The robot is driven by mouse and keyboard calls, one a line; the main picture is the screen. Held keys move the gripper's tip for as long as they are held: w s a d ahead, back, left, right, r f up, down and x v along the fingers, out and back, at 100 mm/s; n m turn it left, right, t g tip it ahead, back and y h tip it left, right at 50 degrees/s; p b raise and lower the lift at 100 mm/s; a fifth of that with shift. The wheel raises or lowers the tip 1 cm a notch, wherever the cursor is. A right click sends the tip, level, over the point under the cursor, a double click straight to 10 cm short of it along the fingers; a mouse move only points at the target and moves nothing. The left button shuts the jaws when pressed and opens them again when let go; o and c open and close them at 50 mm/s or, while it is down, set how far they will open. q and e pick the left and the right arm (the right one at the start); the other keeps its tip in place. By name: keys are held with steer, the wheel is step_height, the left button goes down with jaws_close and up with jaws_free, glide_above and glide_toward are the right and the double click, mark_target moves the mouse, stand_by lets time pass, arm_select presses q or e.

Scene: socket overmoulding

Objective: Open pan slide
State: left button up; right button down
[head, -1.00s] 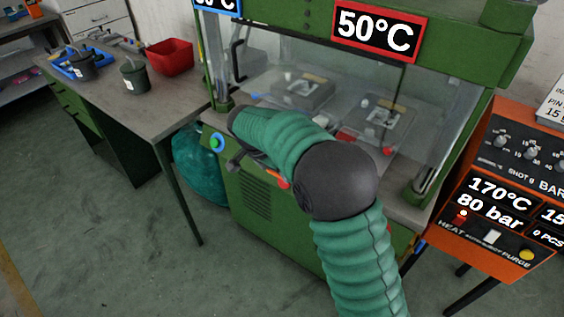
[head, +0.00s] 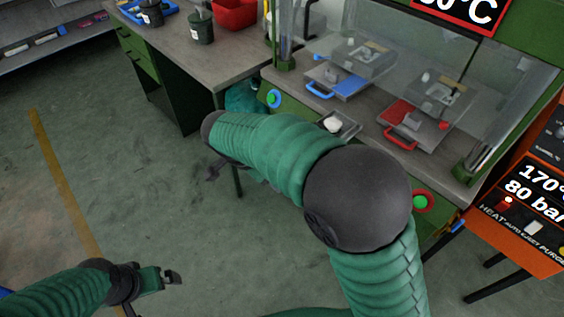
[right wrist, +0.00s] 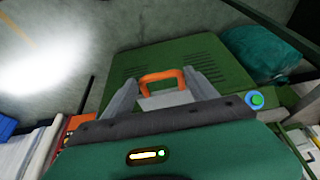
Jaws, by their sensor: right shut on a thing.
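My right arm reaches across the front of the green press, and its forearm hides its gripper in the head view. In the right wrist view my right gripper (right wrist: 162,92) has its two grey fingers on either side of an orange handle (right wrist: 162,76) and is shut on it. A light grey plate (right wrist: 166,99) shows just below the handle, between the fingers. In the head view a small grey tray (head: 352,128) with a white lump on it shows at the press front, partly behind my forearm. My left gripper (head: 172,278) is low at the left, away from everything; its jaw gap is unclear.
A slide with a blue handle (head: 319,90) and one with a red handle (head: 401,138) lie on the press bed (head: 375,120). The grey workbench (head: 190,45) stands left. A teal bag (head: 243,97) is between them. The orange control unit (head: 525,200) stands right. Floor at left is clear.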

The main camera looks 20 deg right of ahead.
steer(key=shift+s+a+f, duration=0.1)
steer(key=shift+s+a, duration=0.15)
steer(key=shift+a, duration=0.25)
steer(key=shift+s+a, duration=0.25)
steer(key=shift+a, duration=0.25)
steer(key=c, duration=0.5)
jaws_free()
steer(key=shift+w+d, duration=0.1)
